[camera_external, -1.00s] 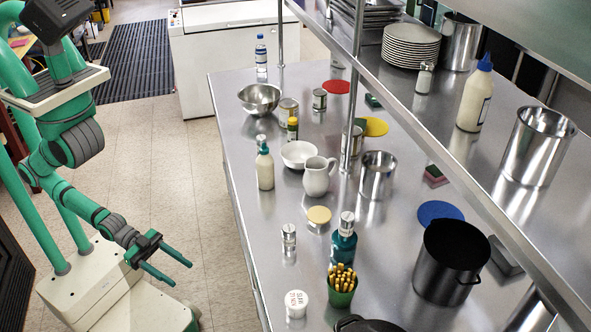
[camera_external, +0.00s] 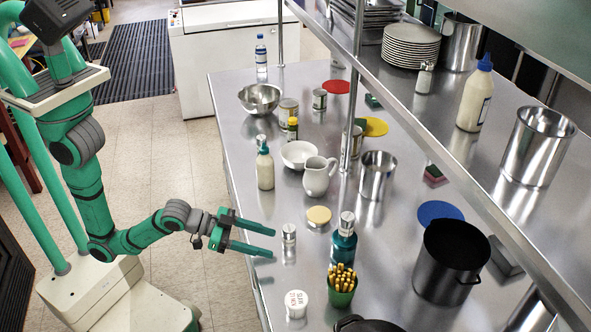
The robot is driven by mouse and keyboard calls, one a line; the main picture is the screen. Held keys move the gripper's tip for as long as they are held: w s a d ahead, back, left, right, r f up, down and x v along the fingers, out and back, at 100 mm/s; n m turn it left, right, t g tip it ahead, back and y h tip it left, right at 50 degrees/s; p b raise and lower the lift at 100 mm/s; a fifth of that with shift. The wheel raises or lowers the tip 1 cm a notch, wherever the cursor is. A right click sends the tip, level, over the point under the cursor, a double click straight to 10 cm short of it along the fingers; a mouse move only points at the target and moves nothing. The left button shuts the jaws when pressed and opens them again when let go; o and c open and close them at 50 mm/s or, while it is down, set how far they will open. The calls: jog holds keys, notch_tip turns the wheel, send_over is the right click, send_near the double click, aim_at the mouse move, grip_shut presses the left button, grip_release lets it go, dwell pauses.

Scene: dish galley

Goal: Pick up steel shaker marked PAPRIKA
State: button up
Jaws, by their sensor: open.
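A small steel shaker (camera_external: 289,236) with a label stands upright near the left edge of the steel counter (camera_external: 235,150). Its lettering is too small to read. Another small shaker (camera_external: 424,79) stands on the raised shelf at upper right, its marking also unreadable. My gripper (camera_external: 272,245) is open and empty, its two green fingers pointing right over the counter's left edge. The fingertips are just left of the counter shaker and seem apart from it. Their exact height against it is hard to tell.
A teal bottle (camera_external: 343,246) stands right of the shaker, with a cream round lid (camera_external: 318,215) behind. A green cup of yellow sticks (camera_external: 341,290) and a white labelled tub (camera_external: 296,304) are in front. A pump bottle (camera_external: 265,170) stands farther back. The shelf (camera_external: 460,165) overhangs the right side.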

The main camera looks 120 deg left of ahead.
aim_at(289, 238)
jog(key=a, duration=0.1)
jog(key=a+r+n, duration=0.1)
jog(key=a+g+y, duration=0.1)
jog(key=shift+s+r, duration=0.15)
jog(key=shift+s, duration=0.15)
jog(key=shift+a+n, duration=0.3)
jog(key=shift+a, duration=0.05)
jog(key=x, duration=1)
jog(key=shift+w+a, duration=0.15)
jog(key=shift+a, duration=0.1)
jog(key=c, duration=1.2)
